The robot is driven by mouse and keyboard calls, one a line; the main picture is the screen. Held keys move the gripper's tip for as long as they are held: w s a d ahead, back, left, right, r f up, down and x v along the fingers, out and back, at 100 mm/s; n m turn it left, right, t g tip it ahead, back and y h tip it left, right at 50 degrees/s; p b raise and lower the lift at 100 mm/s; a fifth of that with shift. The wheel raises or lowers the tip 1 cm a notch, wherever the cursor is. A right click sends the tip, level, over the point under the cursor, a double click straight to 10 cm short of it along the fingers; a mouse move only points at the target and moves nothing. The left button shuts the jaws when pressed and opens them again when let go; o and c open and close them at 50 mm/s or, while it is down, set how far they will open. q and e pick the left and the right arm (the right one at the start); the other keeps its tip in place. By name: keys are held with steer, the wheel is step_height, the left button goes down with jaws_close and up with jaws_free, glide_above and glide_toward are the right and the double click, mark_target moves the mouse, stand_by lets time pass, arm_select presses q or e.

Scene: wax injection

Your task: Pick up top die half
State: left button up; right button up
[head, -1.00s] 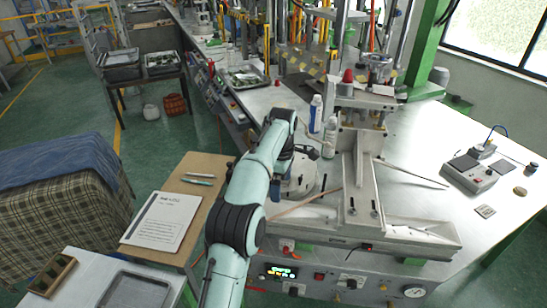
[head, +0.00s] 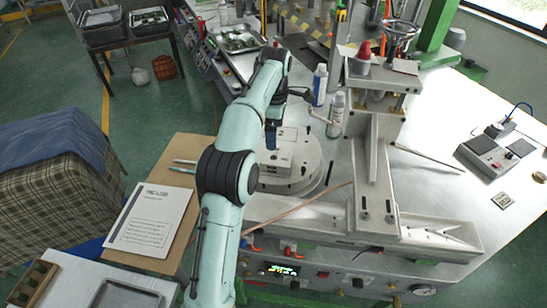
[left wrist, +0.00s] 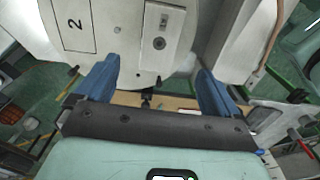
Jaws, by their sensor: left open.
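A pale block (head: 292,148), apparently the die with its top half, sits on a round, light-coloured table (head: 300,176) left of the press. My left gripper (head: 271,140) is at the block's left side, partly hidden by my arm. In the left wrist view, its two blue fingers (left wrist: 159,82) are spread wide and hold nothing. A pale block with a round hole (left wrist: 166,28) lies beyond and between the fingertips, apart from them. I cannot tell the seam between the die halves. My right gripper is out of view.
The press's metal frame (head: 372,190) stands just right of the round table. White bottles (head: 337,112) stand behind it. A thin brown rod (head: 298,208) slants in front.

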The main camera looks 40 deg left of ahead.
arm_select(q)
glide_above(273, 158)
steer(key=f, duration=0.5)
steer(key=shift+w+d+f, duration=0.1)
steer(key=shift+w+f, duration=0.15)
steer(key=shift+f, duration=0.1)
steer(key=f, duration=0.5)
steer(key=shift+s+f+b, duration=0.1)
steer(key=shift+s+b, duration=0.1)
steer(key=shift+b, duration=0.1)
steer(key=shift+w, duration=0.1)
steer(key=c, duration=1.3)
steer(key=shift+c, duration=0.2)
